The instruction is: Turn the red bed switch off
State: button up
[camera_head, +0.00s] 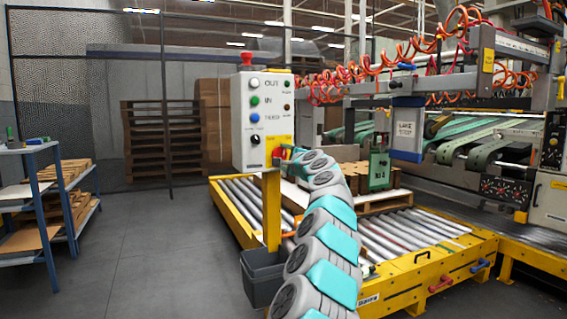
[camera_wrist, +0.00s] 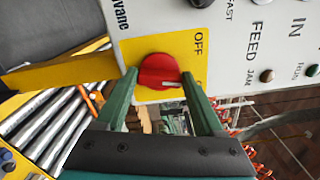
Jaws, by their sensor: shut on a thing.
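The red bed switch (camera_wrist: 159,71) is a round red knob on the yellow plate (camera_wrist: 190,58) of the white control box (camera_head: 240,125). The two green fingers of my gripper (camera_wrist: 160,77) are shut on the knob, one on each side. In the wrist view, the knob's pale mark points right, towards a label half hidden by the right finger. The word OFF stands above that label. In the head view, my arm reaches up to the box's lower right corner, and a bit of red from the switch (camera_head: 277,152) shows there.
A red mushroom button (camera_head: 247,60) tops the box. A yellow post (camera_head: 271,210) with a grey bin (camera_head: 262,276) stands below it. The roller bed (camera_head: 240,197) lies behind my arm. A shelf rack (camera_head: 47,200) stands at left, with clear floor between.

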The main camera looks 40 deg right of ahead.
jog(key=n+b, duration=0.1)
jog(key=n, duration=0.1)
jog(key=n+b, duration=0.2)
jog(key=n, duration=0.1)
jog(key=shift+f+n, duration=0.3)
jog(key=shift+f, duration=0.1)
jog(key=shift+r+n+b, duration=0.1)
jog(key=shift+n+b, duration=0.35)
jog(key=shift+n, duration=0.45)
jog(key=shift+w+n+b, duration=0.1)
jog(key=shift+n+b, duration=0.25)
jog(key=shift+n, duration=1.05)
jog(key=shift+n+b, duration=0.45)
jog(key=shift+n, duration=0.25)
jog(key=o, duration=1.4)
jog(key=shift+r, duration=0.1)
